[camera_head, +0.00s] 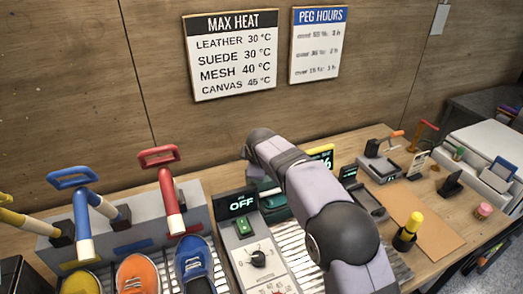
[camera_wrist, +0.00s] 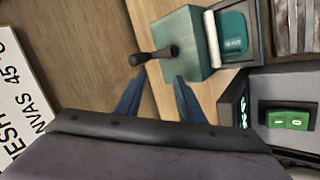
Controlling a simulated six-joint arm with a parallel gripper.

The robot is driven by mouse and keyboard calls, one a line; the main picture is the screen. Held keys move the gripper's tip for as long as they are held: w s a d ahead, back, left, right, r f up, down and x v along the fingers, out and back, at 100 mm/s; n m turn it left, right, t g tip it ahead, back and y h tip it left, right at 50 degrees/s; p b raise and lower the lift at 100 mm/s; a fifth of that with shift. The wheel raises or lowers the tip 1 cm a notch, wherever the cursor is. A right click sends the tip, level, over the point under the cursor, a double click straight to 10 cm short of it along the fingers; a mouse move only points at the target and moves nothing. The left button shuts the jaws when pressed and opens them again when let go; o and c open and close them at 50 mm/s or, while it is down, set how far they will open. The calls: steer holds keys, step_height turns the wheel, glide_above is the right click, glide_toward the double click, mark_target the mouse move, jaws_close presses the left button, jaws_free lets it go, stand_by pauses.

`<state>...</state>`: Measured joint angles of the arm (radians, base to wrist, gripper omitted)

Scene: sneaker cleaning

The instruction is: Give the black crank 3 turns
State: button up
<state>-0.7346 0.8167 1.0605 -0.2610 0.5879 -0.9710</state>
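The black crank (camera_wrist: 154,56) shows in the wrist view, on the side of a teal box (camera_wrist: 188,35). Its handle points to the left in that picture. My gripper (camera_wrist: 161,76) is open, with its two blue fingers apart and their tips close to the crank. Nothing is visible between the fingers, and I cannot tell whether a finger touches the crank. In the head view my arm covers the crank and the gripper fingers.
An OFF display (camera_head: 242,203) and a green switch (camera_head: 242,225) are close to the arm; the switch also shows in the wrist view (camera_wrist: 289,119). Sneakers (camera_head: 195,262) and coloured tubes (camera_head: 170,200) stand left. A yellow-capped bottle (camera_head: 408,233) stands right. The wooden wall is close behind.

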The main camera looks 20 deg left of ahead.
steer(key=m, duration=0.1)
steer(key=d+m+p, duration=0.1)
steer(key=w+r+m+y, duration=0.1)
steer(key=m, duration=0.1)
steer(key=shift+d+r+g, duration=0.1)
steer(key=shift+d+g, duration=0.15)
steer(key=shift+g, duration=0.15)
steer(key=w+r+m, duration=0.1)
steer(key=m, duration=0.1)
steer(key=w+d+r+m+y+p, duration=0.1)
steer(key=m, duration=0.2)
steer(key=d+r+m+y+p, duration=0.1)
steer(key=m, duration=0.1)
steer(key=shift+w+g, duration=0.3)
steer(key=shift+w, duration=0.1)
steer(key=shift+a, duration=0.1)
steer(key=shift+p+x, duration=2.2)
steer(key=shift+x, duration=1.45)
jaws_close()
